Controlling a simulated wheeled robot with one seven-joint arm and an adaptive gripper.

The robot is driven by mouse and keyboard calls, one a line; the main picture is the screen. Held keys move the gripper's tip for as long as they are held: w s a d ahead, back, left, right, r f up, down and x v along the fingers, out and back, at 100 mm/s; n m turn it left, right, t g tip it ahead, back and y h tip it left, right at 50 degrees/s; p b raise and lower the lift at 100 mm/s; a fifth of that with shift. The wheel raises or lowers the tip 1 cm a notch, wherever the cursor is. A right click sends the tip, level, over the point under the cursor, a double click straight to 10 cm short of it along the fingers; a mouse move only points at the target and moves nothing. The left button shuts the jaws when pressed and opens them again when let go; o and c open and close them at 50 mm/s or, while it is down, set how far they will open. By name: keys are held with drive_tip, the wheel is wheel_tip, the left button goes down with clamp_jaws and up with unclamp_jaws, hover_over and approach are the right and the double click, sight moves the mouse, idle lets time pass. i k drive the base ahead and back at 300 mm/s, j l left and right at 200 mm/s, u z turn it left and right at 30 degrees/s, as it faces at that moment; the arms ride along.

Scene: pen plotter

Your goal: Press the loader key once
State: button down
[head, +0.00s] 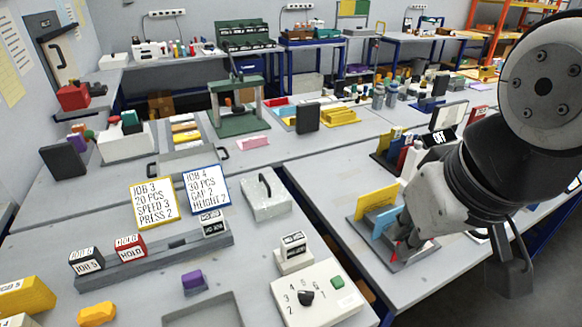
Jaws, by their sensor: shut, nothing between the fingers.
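No key that I can read as the loader key shows in the head view. A pale control box (318,302) at the bottom middle carries a green button (338,282) and a black knob (306,297) with numbers around it. I cannot read a loader name on it.
A tray (372,250) with yellow and blue cards stands on the right bench near my arm. A labelled white block (293,254) stands behind the control box. Two job signs (154,205) stand upright on the left bench.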

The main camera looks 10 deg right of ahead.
sight(337, 283)
drive_tip(key=k+j, duration=0.1)
drive_tip(key=k, duration=0.35)
drive_tip(key=k+j+z, duration=0.1)
drive_tip(key=k, duration=0.35)
